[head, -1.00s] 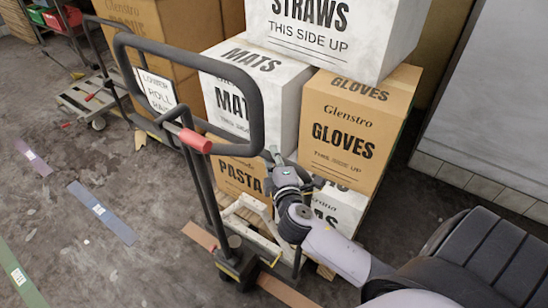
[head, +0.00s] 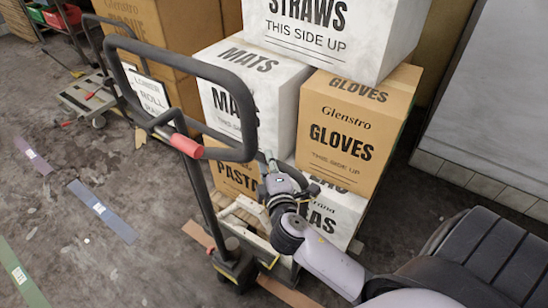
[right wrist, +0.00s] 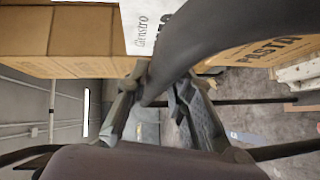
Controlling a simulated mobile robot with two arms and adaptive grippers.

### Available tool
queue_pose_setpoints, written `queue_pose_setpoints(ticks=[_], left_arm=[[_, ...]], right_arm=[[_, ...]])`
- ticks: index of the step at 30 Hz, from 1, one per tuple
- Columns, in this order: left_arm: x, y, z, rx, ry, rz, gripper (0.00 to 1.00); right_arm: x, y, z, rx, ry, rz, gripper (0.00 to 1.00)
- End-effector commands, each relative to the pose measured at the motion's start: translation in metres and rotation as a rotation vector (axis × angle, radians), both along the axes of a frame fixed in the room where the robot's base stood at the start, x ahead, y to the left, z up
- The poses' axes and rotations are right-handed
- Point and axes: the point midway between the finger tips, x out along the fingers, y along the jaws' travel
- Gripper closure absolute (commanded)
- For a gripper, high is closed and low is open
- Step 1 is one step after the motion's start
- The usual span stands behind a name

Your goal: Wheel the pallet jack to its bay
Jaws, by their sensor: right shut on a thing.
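The pallet jack (head: 229,257) stands in the middle of the head view, its dark loop handle (head: 172,47) tilted up toward me. A red lever (head: 187,146) sits at the loop's lower edge, and a white label (head: 151,98) shows within the loop. Stacked boxes stand right behind the jack. My right gripper (head: 263,158) is shut on the loop's lower right side. In the right wrist view the dark handle bar (right wrist: 190,45) passes between the fingers of my right gripper (right wrist: 157,97). My left gripper is out of view. I cannot identify the bay.
A white STRAWS box (head: 335,35) tops the stack, above a brown GLOVES box (head: 350,125) and a white MATS box (head: 235,85). Another low cart (head: 82,98) stands at left. Blue (head: 101,209) and green (head: 20,275) strips mark the open floor. A pale wall (head: 490,90) bounds the right.

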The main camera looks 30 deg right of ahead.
Motion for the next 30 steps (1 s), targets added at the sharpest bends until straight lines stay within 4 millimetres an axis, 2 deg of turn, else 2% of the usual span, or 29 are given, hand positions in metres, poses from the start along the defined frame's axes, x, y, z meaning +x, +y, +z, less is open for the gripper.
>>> queue_pose_setpoints(ticks=[1, 5, 6, 14, 24, 26, 30], left_arm=[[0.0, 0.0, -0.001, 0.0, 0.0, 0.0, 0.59], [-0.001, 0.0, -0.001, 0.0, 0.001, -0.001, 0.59], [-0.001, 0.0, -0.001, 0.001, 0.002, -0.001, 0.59], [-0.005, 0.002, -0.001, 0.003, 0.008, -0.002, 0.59], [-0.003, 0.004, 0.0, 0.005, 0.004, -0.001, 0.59], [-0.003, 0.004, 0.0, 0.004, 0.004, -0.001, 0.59], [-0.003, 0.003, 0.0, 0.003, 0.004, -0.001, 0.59]], right_arm=[[-0.002, 0.009, -0.008, 0.014, 0.014, 0.02, 1.0], [-0.002, 0.008, -0.008, 0.013, 0.014, 0.019, 1.0], [-0.002, 0.008, -0.008, 0.012, 0.015, 0.018, 0.76], [-0.001, 0.005, -0.006, 0.006, 0.011, 0.013, 0.59], [-0.003, 0.004, -0.003, 0.003, 0.006, 0.008, 0.59], [-0.008, 0.006, -0.003, 0.002, 0.008, 0.008, 0.59], [-0.029, 0.015, -0.001, 0.007, 0.01, 0.011, 0.59]])
